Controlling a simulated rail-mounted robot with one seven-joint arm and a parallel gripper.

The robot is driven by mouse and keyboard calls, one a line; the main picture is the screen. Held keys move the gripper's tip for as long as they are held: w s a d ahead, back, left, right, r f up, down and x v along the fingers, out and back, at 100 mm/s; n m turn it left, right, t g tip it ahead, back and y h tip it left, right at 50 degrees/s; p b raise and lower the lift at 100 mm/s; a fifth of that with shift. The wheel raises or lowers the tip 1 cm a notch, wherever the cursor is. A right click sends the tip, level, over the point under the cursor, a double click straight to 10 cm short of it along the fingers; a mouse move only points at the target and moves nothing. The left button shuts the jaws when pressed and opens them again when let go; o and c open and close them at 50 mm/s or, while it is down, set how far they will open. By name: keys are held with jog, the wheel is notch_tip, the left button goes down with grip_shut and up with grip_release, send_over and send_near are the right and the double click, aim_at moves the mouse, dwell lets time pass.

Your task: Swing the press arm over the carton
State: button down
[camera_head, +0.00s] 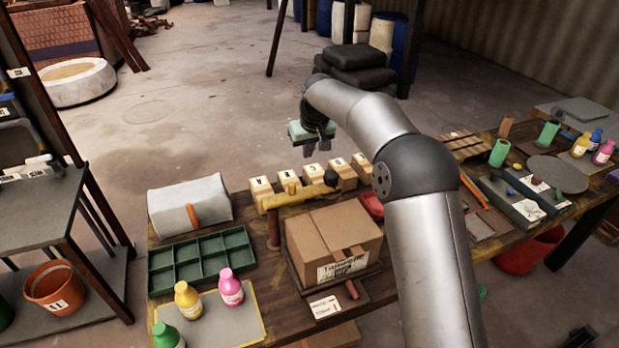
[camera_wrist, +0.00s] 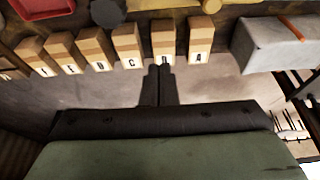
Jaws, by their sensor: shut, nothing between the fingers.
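The carton (camera_head: 335,240) is a brown box on a dark base on the bench. The press arm (camera_head: 297,195) is a yellow bar on an upright post (camera_head: 273,230) left of the carton. The bar runs right along the carton's back edge to a black knob (camera_head: 331,178); I cannot tell whether any of it overhangs the carton. In the wrist view the knob (camera_wrist: 106,13) and part of the bar (camera_wrist: 165,4) show at the top edge. My gripper (camera_head: 318,150) is shut and empty, beyond the lettered blocks and apart from the press arm. Its fingertips (camera_wrist: 158,72) also show in the wrist view.
Several lettered wooden blocks (camera_head: 311,178) stand in a row behind the press arm. A grey case (camera_head: 190,205) with an orange handle and a green divided tray (camera_head: 200,258) lie to the left. A red bowl (camera_head: 371,204) sits right of the carton, near my arm.

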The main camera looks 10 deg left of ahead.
aim_at(301, 189)
notch_tip(301, 189, down, 9)
jog(key=p, duration=0.3)
jog(key=shift+s+d+f, duration=0.2)
jog(key=shift+s+d, duration=0.05)
jog(key=shift+s, duration=0.05)
dwell(0.3)
jog(key=shift+d, duration=0.15)
